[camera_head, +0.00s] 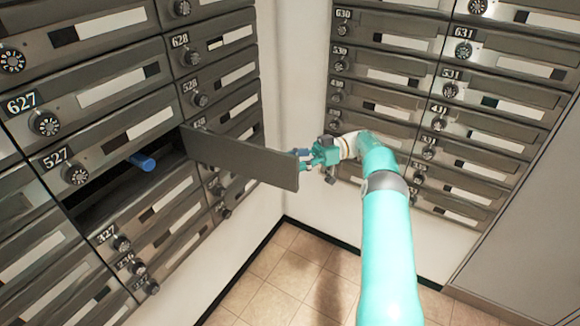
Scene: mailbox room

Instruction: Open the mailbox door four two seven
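The open mailbox door (240,158) swings out from the left wall, below box 527 and above box 327. Its number is not visible. It is hinged at its right side, and its free end points into the room. Behind it the compartment (105,190) is dark, with a blue cylinder (143,162) at its opening. My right gripper (303,159) is at the free end of the door, on its right. I cannot tell whether it touches the door or how far its fingers are apart. My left gripper is not in view.
Closed mailboxes with dial locks surround the opening, including box 527 (110,143) above and box 327 (150,215) below. More closed mailboxes (405,75) cover the right wall. The tiled floor (285,270) is clear below the door. A grey panel (530,235) stands at the right.

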